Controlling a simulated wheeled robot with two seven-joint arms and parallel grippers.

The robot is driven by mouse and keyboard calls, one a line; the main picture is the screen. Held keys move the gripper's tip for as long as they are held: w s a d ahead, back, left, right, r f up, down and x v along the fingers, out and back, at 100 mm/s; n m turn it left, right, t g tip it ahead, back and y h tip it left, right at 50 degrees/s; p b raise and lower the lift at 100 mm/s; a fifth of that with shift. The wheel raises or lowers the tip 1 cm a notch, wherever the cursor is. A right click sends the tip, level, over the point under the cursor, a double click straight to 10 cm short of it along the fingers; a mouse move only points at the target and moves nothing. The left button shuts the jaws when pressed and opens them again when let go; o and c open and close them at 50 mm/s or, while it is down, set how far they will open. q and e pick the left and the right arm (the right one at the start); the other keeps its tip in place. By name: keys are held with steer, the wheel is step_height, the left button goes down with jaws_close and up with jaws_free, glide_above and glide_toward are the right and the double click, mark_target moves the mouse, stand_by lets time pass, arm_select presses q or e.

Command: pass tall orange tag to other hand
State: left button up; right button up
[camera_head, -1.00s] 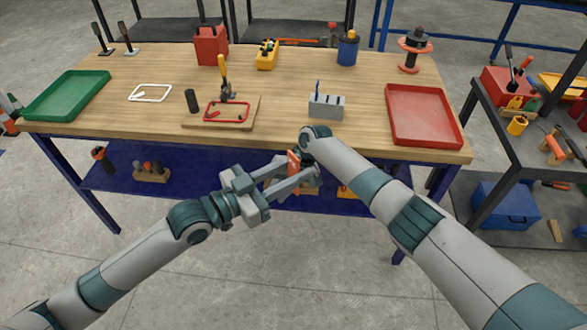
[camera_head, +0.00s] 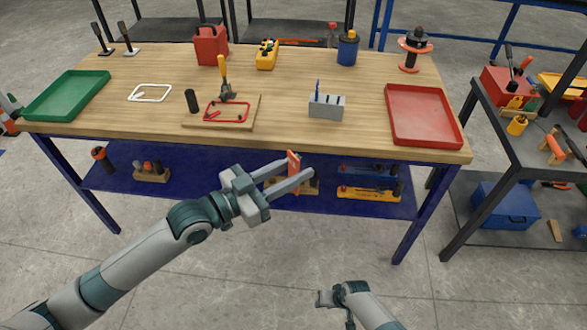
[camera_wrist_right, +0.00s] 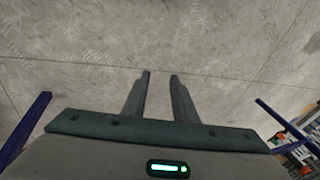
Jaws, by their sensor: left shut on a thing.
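The tall orange tag (camera_head: 293,158) stands upright between the fingers of my left gripper (camera_head: 298,170). My left gripper is shut on it, in front of the workbench's front edge. The fingers cover part of the tag. My right gripper (camera_wrist_right: 160,75) is open and empty in the right wrist view, with bare floor between its fingers. In the head view my right arm is low at the bottom, well apart from the tag, and its fingers are hard to make out.
The wooden workbench (camera_head: 280,138) carries a green tray (camera_head: 68,95), a red tray (camera_head: 425,115) and a grey block (camera_head: 326,106) near its front. A blue lower shelf (camera_head: 230,185) holds tools. A side table stands at the right. Floor in front of the bench is free.

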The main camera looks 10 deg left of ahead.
steer(key=s+d+f+h, duration=0.1)
steer(key=s+d+f, duration=0.3)
steer(key=s, duration=0.9)
steer(key=s+d+f+n+h, duration=0.1)
steer(key=s+d+f, duration=0.3)
steer(key=s+d, duration=0.4)
steer(key=s+d+f+h, duration=0.1)
steer(key=s+d+f, duration=0.3)
steer(key=s, duration=1.4)
steer(key=d, duration=0.3)
steer(key=shift+g, duration=0.3)
arm_select(q)
steer(key=shift+s+d, duration=0.1)
arm_select(e)
steer(key=shift+a, duration=0.1)
